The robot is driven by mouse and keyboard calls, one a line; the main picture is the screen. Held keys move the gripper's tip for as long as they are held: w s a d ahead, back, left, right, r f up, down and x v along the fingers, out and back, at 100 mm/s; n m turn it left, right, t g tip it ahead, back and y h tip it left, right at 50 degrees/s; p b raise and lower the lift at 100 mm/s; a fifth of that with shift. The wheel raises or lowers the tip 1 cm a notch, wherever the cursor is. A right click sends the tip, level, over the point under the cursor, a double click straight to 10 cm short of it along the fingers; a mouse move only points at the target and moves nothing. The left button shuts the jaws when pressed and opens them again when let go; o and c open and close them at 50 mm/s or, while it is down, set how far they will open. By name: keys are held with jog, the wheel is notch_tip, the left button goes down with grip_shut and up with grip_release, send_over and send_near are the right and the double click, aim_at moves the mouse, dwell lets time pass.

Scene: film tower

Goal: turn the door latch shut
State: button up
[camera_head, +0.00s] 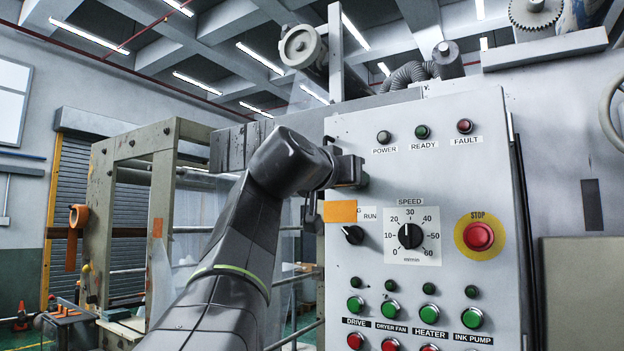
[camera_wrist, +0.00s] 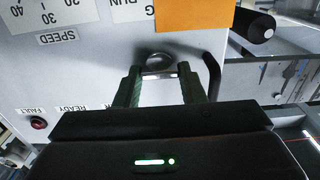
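The control panel door (camera_head: 372,222) is a light grey front with lamps, buttons and a speed dial. My gripper (camera_head: 348,171) is at its upper left edge, above the orange patch. In the wrist view, which is upside down, the two fingers of my gripper (camera_wrist: 158,72) stand apart. A round dark piece (camera_wrist: 158,58) on the door shows between and beyond their tips; it is probably the latch. Contact cannot be told, and its turned position is unclear. In the head view my gripper hides this spot. A black bent bar (camera_wrist: 212,74) is close beside one finger.
An orange patch (camera_head: 340,211) and a black selector knob (camera_head: 353,235) are just below my gripper. The speed dial (camera_head: 410,235) and red stop button (camera_head: 478,236) are to the right. A beige frame (camera_head: 160,200) stands at left, with rails between it and the panel.

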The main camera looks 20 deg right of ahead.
jog(key=shift+c, duration=1)
jog(key=n+p, duration=0.2)
jog(key=n, duration=0.7)
jog(key=n+p, duration=0.2)
jog(key=n, duration=0.6)
jog(key=shift+w+a+f+n+p, duration=0.2)
jog(key=shift+n+p, duration=0.1)
jog(key=shift+n, duration=0.1)
